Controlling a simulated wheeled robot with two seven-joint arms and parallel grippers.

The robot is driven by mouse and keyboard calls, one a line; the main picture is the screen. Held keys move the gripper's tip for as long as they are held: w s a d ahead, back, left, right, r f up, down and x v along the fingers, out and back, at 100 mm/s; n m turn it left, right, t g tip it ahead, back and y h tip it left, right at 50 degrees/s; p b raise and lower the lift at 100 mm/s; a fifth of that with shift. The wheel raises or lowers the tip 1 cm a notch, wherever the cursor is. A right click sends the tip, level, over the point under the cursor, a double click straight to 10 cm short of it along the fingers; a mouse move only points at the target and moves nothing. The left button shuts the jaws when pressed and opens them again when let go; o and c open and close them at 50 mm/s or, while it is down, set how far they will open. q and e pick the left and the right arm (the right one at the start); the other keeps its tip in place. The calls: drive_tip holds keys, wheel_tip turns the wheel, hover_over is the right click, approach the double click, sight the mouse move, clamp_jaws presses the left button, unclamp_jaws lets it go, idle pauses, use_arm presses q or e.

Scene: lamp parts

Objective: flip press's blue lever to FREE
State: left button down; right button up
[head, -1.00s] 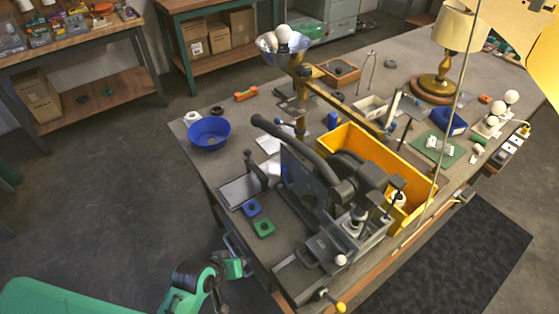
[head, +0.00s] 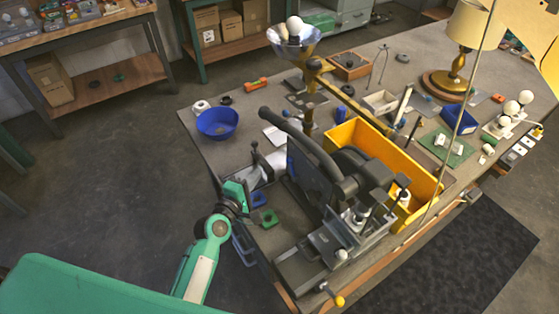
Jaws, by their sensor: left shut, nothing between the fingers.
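The dark grey press (head: 318,172) stands near the left front edge of the table, with a long curved black handle. Its blue lever is not clearly seen; the area at the press's left side, where a small blue piece showed, is now beside or behind my gripper. My left gripper (head: 277,162) is shut and empty, reaching over the table edge close to the press's left side. I cannot tell whether it touches the press.
A blue part (head: 258,198) and a green part (head: 266,219) lie below my left gripper. A blue bowl (head: 217,123) stands at the left table edge. A yellow bin (head: 380,150) stands behind the press. A dark upright handle (head: 256,154) is beside the gripper.

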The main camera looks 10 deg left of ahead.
sight(292, 169)
use_arm(q)
drive_tip(key=shift+w+r, duration=0.1)
drive_tip(key=shift+w, duration=0.05)
drive_tip(key=w+d+p, duration=0.4)
drive_tip(key=w+d, duration=0.1)
drive_tip(key=w, duration=0.2)
drive_tip(key=shift+w+d+f, duration=0.2)
drive_tip(key=shift+w+d, duration=0.05)
drive_tip(key=shift+d, duration=0.15)
idle(0.4)
